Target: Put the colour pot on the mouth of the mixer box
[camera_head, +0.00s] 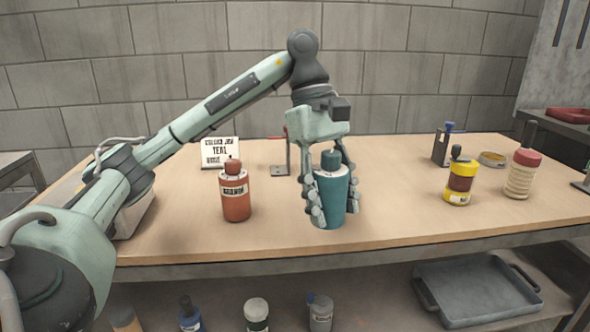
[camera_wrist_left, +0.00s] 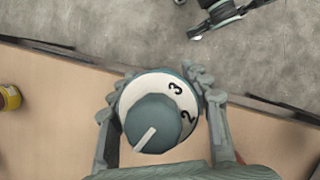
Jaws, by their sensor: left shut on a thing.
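My left gripper (camera_head: 331,210) points down and is shut on a teal pot (camera_head: 331,198), with fingers on both sides of it. The pot is upright, with a dark teal cap and a pale ring. I cannot tell whether its base touches the table. In the left wrist view the cap of the teal pot (camera_wrist_left: 152,122) is seen from above, with a white pointer line and the numbers 2 and 3 on the ring. A pale box-like thing (camera_head: 136,212) stands at the table's left, mostly behind my arm; I cannot tell whether it is the mixer box. My right gripper does not show.
An orange-brown pot (camera_head: 235,195) stands left of the teal pot. A yellow pot (camera_head: 459,184) and a red-capped bottle (camera_head: 522,176) stand right. The table (camera_head: 400,205) is clear right of the gripper.

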